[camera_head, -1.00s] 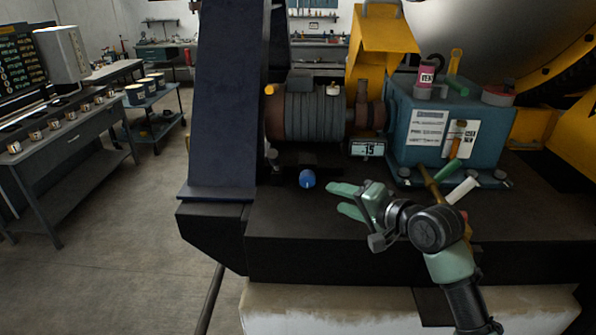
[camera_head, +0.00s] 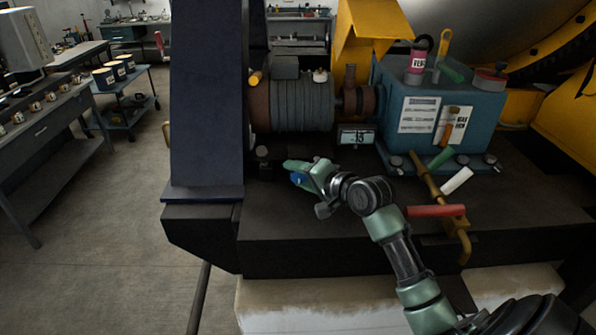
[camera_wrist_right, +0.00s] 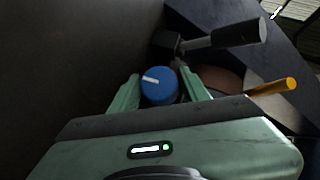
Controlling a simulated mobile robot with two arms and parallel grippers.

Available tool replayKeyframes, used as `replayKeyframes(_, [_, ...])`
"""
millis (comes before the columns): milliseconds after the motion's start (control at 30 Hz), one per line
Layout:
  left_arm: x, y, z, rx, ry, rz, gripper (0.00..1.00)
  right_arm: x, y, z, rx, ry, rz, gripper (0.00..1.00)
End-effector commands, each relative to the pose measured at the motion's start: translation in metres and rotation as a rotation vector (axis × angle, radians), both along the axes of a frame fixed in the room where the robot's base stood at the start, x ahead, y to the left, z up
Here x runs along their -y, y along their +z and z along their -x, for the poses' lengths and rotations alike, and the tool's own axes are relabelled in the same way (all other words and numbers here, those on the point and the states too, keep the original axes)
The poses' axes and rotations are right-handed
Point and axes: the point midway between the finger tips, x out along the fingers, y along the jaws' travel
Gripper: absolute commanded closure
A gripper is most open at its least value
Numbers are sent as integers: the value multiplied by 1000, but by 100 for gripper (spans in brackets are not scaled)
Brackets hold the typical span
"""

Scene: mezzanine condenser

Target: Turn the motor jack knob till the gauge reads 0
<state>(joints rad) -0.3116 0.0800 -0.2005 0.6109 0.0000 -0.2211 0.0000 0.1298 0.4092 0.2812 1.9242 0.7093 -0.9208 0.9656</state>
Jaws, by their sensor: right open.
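The blue motor jack knob (camera_head: 298,179) sits low in front of the ribbed motor (camera_head: 291,104). In the right wrist view the knob (camera_wrist_right: 158,86) shows a white mark on its face. My right gripper (camera_head: 300,173) is open, with one green finger on each side of the knob; whether they touch it I cannot tell. The gauge (camera_head: 357,137) is a small display right of the motor. Its digits look like 15, but a minus sign is not clear at this size. My left gripper is not in view.
A blue-green gearbox (camera_head: 473,122) stands right of the gauge. Coloured valve handles, including a red one (camera_head: 436,211), lie before it. A dark blue post (camera_head: 207,100) rises left of the motor.

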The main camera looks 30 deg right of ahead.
Motion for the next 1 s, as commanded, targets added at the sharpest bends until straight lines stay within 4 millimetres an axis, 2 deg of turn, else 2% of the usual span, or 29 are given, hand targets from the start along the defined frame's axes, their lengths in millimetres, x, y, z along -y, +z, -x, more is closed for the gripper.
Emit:
replayKeyframes(100, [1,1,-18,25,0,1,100,0,-1,-1,0,0,0,54])
replayKeyframes(233, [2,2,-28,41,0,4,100,0,-1,-1,0,0,0,54])
replayKeyframes(267, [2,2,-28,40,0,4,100,0,-1,-1,0,0,0,60])
replayKeyframes(400, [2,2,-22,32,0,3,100,0,-1,-1,-1,0,0,98])
replayKeyframes(433, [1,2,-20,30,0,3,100,0,-1,-1,-1,0,0,100])
replayKeyframes(767, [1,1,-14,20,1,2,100,0,-1,-1,-27,0,44,100])
replayKeyframes(1000, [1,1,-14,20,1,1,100,0,1,-2,-105,-1,174,100])
